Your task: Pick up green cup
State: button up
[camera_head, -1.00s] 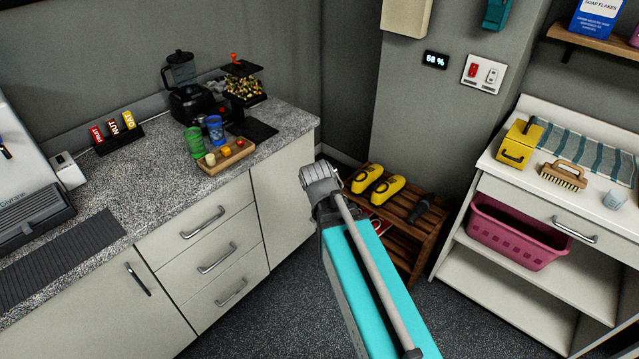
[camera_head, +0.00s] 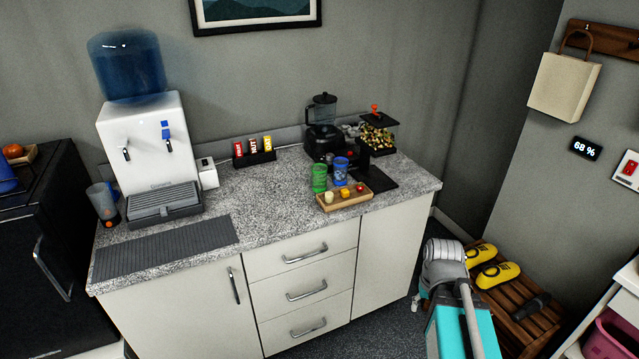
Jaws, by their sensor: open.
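The green cup (camera_head: 319,178) stands upright on the speckled countertop (camera_head: 265,205). It is close to the left of a blue cup (camera_head: 341,171) and just behind a wooden tray (camera_head: 330,205) with small round items. My arm shows at the lower right, in front of the counter's right end and well apart from the cup. The fingers of my gripper are not in view.
A black blender (camera_head: 322,135) stands behind the cups. A dark flat board (camera_head: 378,183) lies to their right. Snack bar boxes (camera_head: 254,147) and a water dispenser (camera_head: 145,150) stand left. The counter's front middle is clear.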

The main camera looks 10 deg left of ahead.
aim_at(318, 170)
jog(key=k, duration=0.45)
jog(key=u, duration=2.1)
jog(key=i, duration=1.45)
jog(key=z, duration=0.05)
